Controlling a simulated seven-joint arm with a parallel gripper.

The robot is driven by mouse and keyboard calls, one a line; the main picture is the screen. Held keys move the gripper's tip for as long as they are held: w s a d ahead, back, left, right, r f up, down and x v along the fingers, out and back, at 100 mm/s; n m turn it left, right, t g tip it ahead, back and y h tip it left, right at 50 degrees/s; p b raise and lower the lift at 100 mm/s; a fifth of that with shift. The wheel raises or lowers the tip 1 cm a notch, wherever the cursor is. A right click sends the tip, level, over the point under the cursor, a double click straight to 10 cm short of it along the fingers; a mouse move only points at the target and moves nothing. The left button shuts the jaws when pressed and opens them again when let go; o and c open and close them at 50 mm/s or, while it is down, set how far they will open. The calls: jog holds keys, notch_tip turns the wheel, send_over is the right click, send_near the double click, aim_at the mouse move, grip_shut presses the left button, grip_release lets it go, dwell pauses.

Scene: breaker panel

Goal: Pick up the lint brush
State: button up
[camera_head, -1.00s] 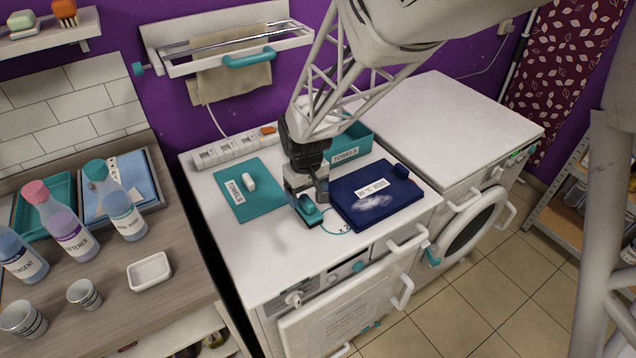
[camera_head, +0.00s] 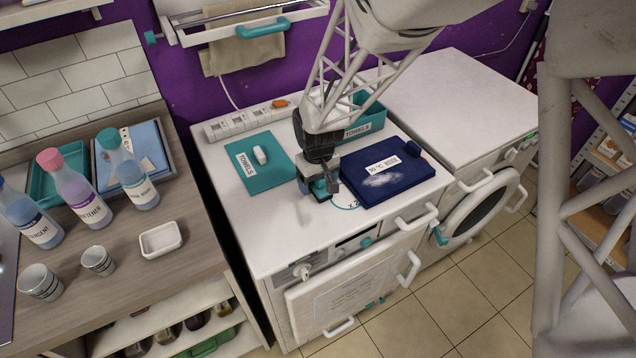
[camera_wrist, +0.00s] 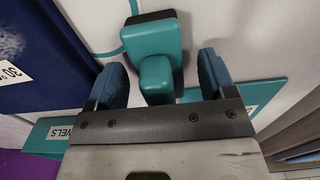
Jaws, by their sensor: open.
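The lint brush (camera_wrist: 155,55) is teal with a dark pad at its far end. It lies on the white machine top, beside the navy folded cloth (camera_head: 385,182). In the head view the brush (camera_head: 319,188) is mostly hidden by my gripper (camera_head: 318,186). In the wrist view my gripper (camera_wrist: 160,78) is open, with one blue fingertip on each side of the brush's raised teal handle. Gaps show between the handle and both fingertips.
A teal cloth (camera_head: 268,177) with a small white object on it lies to the left. A teal towels box (camera_head: 368,126) and a white power strip (camera_head: 238,124) stand behind. The machine top in front of the brush is clear.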

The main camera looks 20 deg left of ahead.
jog(key=c, duration=1)
jog(key=shift+c, duration=0.2)
jog(key=shift+r, duration=0.15)
jog(key=shift+r, duration=0.8)
jog(key=shift+s+d+r, duration=0.1)
jog(key=shift+s+r, duration=0.05)
jog(key=shift+r, duration=0.75)
jog(key=s+d+r, duration=0.1)
jog(key=s+d, duration=0.7)
jog(key=s, duration=0.5)
jog(key=shift+d+r, duration=0.2)
jog(key=shift+d, duration=0.1)
